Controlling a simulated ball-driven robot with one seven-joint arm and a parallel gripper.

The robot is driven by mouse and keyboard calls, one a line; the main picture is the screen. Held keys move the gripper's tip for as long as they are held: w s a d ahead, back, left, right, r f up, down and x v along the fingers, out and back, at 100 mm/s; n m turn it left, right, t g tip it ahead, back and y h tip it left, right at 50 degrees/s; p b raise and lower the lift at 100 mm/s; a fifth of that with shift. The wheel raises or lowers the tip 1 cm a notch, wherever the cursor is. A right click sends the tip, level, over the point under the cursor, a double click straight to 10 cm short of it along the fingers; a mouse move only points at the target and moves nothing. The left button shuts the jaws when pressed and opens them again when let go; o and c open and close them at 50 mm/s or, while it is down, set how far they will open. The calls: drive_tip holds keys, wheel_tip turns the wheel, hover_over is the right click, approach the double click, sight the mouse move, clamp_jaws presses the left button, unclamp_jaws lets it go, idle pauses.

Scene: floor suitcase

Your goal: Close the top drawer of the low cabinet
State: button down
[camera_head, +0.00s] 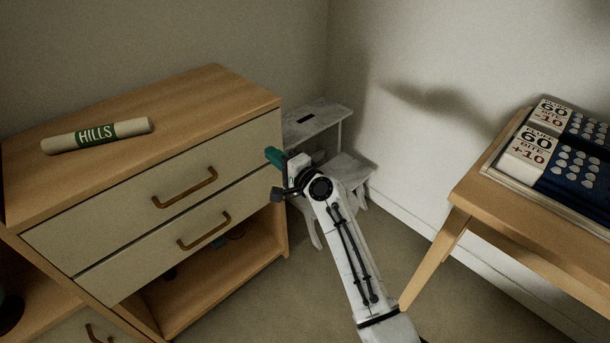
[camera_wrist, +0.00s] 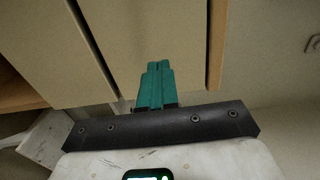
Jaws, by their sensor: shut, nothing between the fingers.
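The low cabinet (camera_head: 215,88) stands at left in the head view, wood with pale drawer fronts. Its top drawer (camera_head: 115,203) has a brass-coloured bar handle (camera_head: 185,188). The drawer front sits close to the cabinet face; I cannot tell whether a small gap is left. My gripper (camera_head: 272,156) has its teal fingers shut and empty at the right end of the drawer fronts, near the seam between the two drawers. In the wrist view the fingertips (camera_wrist: 155,68) lie over the pale fronts; whether they touch cannot be told.
A second drawer (camera_head: 150,258) with a like handle is below, over an open shelf (camera_head: 215,285). A rolled HILLS paper (camera_head: 65,141) lies on the cabinet. A grey step stool (camera_head: 318,118) stands behind my gripper. A wooden table (camera_head: 500,205) with boxes is at right; floor between is clear.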

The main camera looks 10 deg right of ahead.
drive_tip(key=s+d+f+n+g+h+p, duration=0.1)
drive_tip(key=s+d+f+n+g+h, duration=0.3)
drive_tip(key=s, duration=0.7)
drive_tip(key=s+d+f+n+g, duration=0.2)
drive_tip(key=s+d+f, duration=0.45)
drive_tip(key=s, duration=0.45)
drive_tip(key=s+d+f+n+g+h+p, duration=0.1)
drive_tip(key=s+d+f+n+g, duration=0.3)
drive_tip(key=s, duration=0.7)
drive_tip(key=s+d+f+g+h, duration=0.1)
drive_tip(key=s+d+g+h, duration=0.15)
drive_tip(key=s+d, duration=0.45)
drive_tip(key=s+d+g+h, duration=0.1)
drive_tip(key=s+d+h, duration=0.2)
drive_tip(key=s, duration=0.8)
wheel_tip(320, 180, up, 20)
drive_tip(key=p, duration=2)
drive_tip(key=shift+s+d+n, duration=0.25)
drive_tip(key=shift+s+n, duration=0.15)
drive_tip(key=shift+s, duration=0.05)
drive_tip(key=shift+g, duration=0.25)
